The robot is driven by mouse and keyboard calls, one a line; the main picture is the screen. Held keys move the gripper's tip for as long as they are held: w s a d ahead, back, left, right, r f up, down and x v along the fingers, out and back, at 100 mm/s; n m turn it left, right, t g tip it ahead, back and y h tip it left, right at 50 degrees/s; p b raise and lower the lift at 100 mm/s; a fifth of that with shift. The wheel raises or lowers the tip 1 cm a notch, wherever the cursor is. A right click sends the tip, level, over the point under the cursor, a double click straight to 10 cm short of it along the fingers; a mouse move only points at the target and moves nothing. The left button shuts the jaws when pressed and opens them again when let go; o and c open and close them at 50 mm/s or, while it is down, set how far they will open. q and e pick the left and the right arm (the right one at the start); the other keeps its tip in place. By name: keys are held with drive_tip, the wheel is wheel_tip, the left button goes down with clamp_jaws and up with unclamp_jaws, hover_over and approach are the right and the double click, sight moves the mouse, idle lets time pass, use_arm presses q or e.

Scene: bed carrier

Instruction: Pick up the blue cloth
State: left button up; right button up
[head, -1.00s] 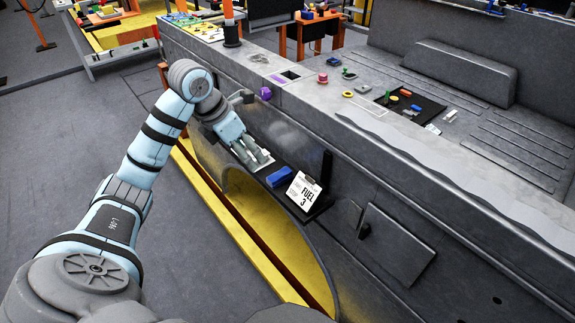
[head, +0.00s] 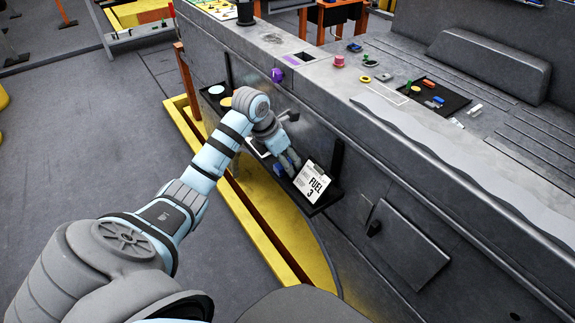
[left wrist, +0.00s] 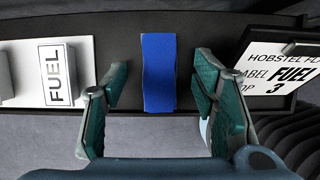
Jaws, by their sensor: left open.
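The blue cloth (left wrist: 158,72) is a folded strip on a narrow dark shelf on the side of the grey carrier. In the left wrist view it lies between the two fingers of my left gripper (left wrist: 158,92), which is open, with a gap on each side of it. In the head view my left gripper (head: 289,165) hangs over the shelf and hides most of the cloth; a bit of blue (head: 279,170) shows beside it. My right gripper is in neither view.
A white FUEL box (left wrist: 55,72) is left of the cloth. A purple knob (head: 277,75) sticks out above. A yellow rail (head: 265,225) runs below.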

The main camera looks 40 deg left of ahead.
use_arm(q)
drive_tip(key=c, duration=1)
drive_tip(key=shift+c, duration=0.2)
wheel_tip(320, 180, up, 20)
drive_tip(key=p, duration=0.9)
